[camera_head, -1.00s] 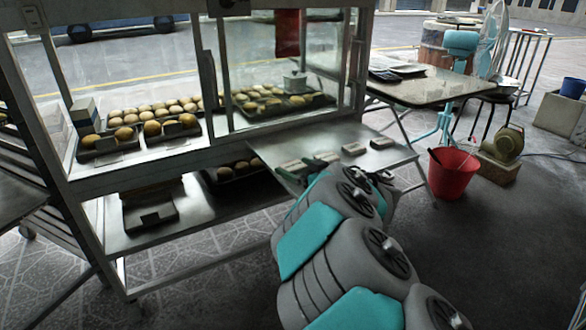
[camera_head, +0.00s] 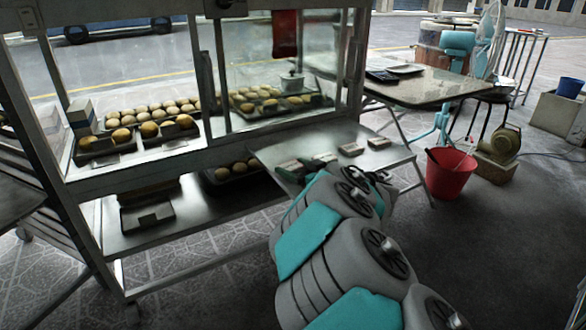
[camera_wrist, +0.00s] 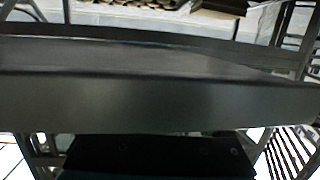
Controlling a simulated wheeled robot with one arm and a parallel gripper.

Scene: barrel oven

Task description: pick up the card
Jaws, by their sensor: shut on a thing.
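My gripper (camera_head: 317,163) is small and partly hidden behind my arm in the head view, at the front left of the grey side shelf. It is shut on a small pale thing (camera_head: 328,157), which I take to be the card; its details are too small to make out. The wrist view shows neither my fingertips nor the card clearly. A dark block (camera_wrist: 155,155) fills its lower middle, below the broad grey shelf edge (camera_wrist: 150,98).
Small pale blocks lie on the side shelf (camera_head: 400,156), one at left (camera_head: 291,168), two at right (camera_head: 350,149). The glass cart (camera_head: 150,170) with buns stands at left. A red bucket (camera_head: 450,173) and a table (camera_head: 435,88) stand at right.

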